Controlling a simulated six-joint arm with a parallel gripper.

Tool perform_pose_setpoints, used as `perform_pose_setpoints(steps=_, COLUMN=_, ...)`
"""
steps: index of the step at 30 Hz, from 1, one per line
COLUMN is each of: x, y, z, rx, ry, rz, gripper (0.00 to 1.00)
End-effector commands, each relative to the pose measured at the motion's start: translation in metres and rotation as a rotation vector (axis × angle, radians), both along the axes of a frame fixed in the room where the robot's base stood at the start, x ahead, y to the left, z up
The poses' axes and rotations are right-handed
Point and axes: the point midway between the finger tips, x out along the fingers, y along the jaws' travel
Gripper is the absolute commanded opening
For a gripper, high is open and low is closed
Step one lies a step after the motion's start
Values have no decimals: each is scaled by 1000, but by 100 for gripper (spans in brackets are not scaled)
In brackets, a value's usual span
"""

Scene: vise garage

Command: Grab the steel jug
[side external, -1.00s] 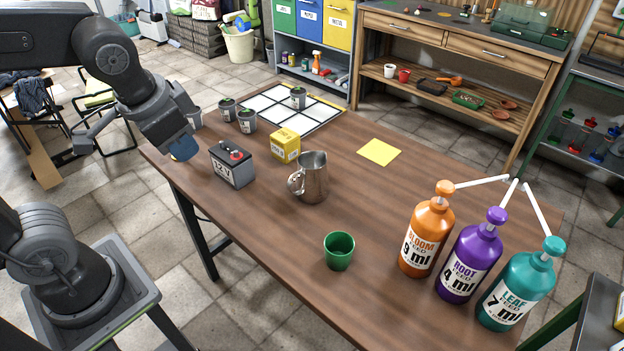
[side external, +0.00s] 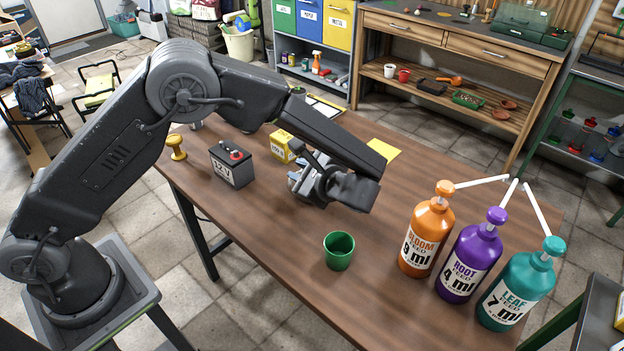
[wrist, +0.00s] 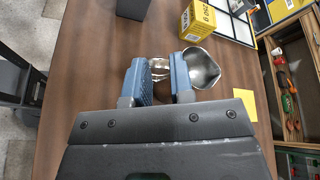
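The steel jug shows in the wrist view (wrist: 204,66) with its open mouth just right of my right finger. Its handle (wrist: 158,66) appears in the gap between my two blue finger pads. My gripper (wrist: 157,78) is open, with a clear gap between the pads. I cannot tell whether either pad touches the handle. In the side view my gripper (side external: 316,186) is low over the middle of the table and hides most of the jug.
A 12 V battery (side external: 232,164) and a yellow box (side external: 283,146) stand to the left. A green cup (side external: 339,251) stands in front. Orange (side external: 427,236), purple (side external: 470,262) and teal (side external: 516,290) pump bottles stand at right. A yellow note (side external: 386,149) lies behind.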

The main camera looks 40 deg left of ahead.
Motion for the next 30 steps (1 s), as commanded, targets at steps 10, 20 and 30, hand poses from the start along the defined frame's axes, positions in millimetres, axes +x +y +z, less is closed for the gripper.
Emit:
perform_pose_setpoints(steps=10, x=4, y=-4, z=-46, rx=42, ry=13, rz=-24, gripper=22)
perform_pose_setpoints(steps=20, x=4, y=-4, z=-79, rx=38, ry=9, rz=-23, gripper=22)
perform_pose_setpoints(steps=30, x=10, y=33, z=-92, rx=39, ry=11, rz=-20, gripper=22)
